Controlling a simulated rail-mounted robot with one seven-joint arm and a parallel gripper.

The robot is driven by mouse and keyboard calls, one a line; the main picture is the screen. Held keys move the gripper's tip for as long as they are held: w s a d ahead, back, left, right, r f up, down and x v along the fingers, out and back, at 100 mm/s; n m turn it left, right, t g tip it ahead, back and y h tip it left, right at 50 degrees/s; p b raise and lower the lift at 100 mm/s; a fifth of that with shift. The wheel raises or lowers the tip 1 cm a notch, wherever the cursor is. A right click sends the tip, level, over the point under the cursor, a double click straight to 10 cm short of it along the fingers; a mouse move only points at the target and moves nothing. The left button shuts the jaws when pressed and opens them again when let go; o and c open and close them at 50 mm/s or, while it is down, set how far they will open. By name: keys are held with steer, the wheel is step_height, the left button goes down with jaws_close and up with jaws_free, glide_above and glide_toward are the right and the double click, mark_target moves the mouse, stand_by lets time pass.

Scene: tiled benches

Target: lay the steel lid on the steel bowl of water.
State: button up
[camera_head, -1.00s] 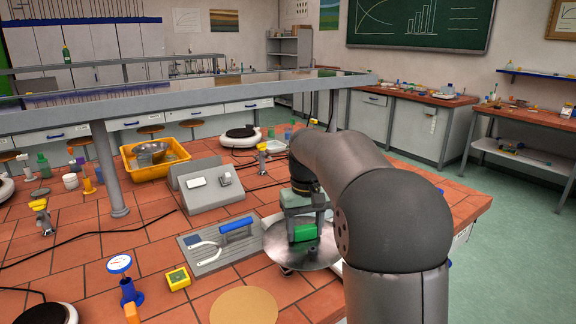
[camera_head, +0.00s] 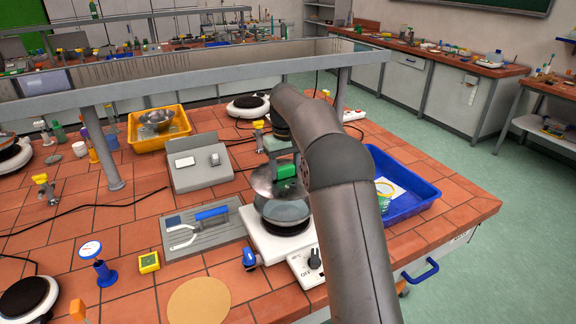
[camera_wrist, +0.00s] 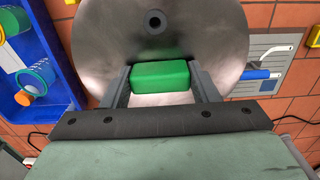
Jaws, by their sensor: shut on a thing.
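My gripper (camera_wrist: 160,90) is shut on the green handle block (camera_wrist: 160,75) of the round steel lid (camera_wrist: 100,45). In the head view the lid (camera_head: 264,181) hangs tilted below my gripper (camera_head: 284,172), above the back part of the steel bowl of water (camera_head: 285,212). The bowl stands on a white hot plate (camera_head: 258,240) and its right side is partly hidden by my arm. The lid does not cover the bowl's front part. I cannot tell the exact gap between lid and bowl. The bowl does not show in the wrist view.
A blue tray (camera_head: 425,198) lies right of the hot plate. A grey board with a blue-handled tool (camera_head: 205,238) lies to the left. A grey instrument box (camera_head: 200,168) stands behind it. A raised grey shelf rail (camera_head: 190,82) crosses the bench behind.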

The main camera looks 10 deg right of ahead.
steer(key=shift+r, duration=0.1)
steer(key=shift+d+f+b, duration=0.1)
steer(key=shift+f+b, duration=1.2)
steer(key=shift+f, duration=1.7)
steer(key=shift+f, duration=0.85)
steer(key=o, duration=1.1)
steer(key=shift+r, duration=0.1)
